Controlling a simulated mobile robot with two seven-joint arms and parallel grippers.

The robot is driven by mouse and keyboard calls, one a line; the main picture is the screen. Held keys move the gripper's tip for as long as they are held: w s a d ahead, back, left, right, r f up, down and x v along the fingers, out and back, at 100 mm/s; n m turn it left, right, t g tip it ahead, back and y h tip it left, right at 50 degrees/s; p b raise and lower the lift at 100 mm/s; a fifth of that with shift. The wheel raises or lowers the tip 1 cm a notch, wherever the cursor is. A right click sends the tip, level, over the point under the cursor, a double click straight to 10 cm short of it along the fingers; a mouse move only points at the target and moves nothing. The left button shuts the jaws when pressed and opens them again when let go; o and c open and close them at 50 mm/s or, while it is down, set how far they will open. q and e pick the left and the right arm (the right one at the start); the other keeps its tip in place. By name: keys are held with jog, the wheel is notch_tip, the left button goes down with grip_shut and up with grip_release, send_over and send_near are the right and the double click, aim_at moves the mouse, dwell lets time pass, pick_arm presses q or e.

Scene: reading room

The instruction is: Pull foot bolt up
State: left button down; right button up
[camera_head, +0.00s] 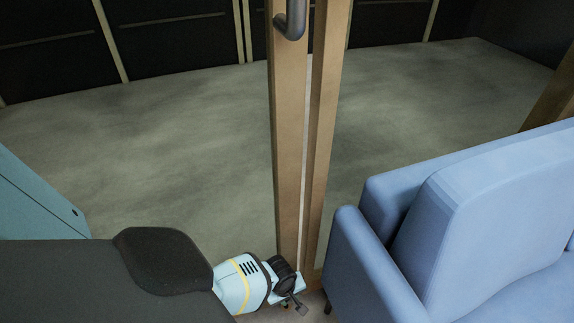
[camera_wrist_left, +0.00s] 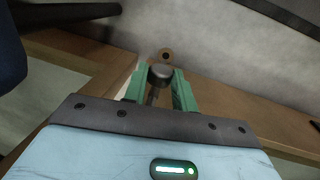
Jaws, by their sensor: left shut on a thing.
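The foot bolt (camera_wrist_left: 160,74) shows in the left wrist view as a dark round knob on a thin stem, against the wooden door frame. My left gripper (camera_wrist_left: 159,90) has its two green fingers on either side of the knob and is shut on it. In the head view my left gripper (camera_head: 292,287) is low at the foot of the wooden door post (camera_head: 290,150). The bolt itself is hidden there by the gripper and wrist. My right gripper is in neither view.
A blue armchair (camera_head: 375,270) stands close to the right of the post and my gripper. A dark door handle (camera_head: 291,22) sits higher on the post. Bare grey floor (camera_head: 150,150) lies beyond the door. A round fitting (camera_wrist_left: 166,54) shows just past the knob.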

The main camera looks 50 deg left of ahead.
pick_arm(q)
jog(key=shift+w+r, duration=0.1)
jog(key=shift+r, duration=0.05)
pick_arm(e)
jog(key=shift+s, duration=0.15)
pick_arm(q)
jog(key=c, duration=1.6)
grip_release()
jog(key=o, duration=0.5)
jog(key=shift+c, duration=0.2)
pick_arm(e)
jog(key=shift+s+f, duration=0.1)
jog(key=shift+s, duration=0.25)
pick_arm(q)
jog(key=r+p, duration=0.1)
jog(key=r, duration=0.1)
jog(key=r+p, duration=0.2)
jog(key=s+r+p, duration=0.1)
jog(key=r, duration=0.2)
jog(key=shift+a, duration=0.2)
jog(key=shift+s+r+p, duration=0.15)
jog(key=shift+r+p, duration=0.25)
jog(key=shift+p, duration=0.1)
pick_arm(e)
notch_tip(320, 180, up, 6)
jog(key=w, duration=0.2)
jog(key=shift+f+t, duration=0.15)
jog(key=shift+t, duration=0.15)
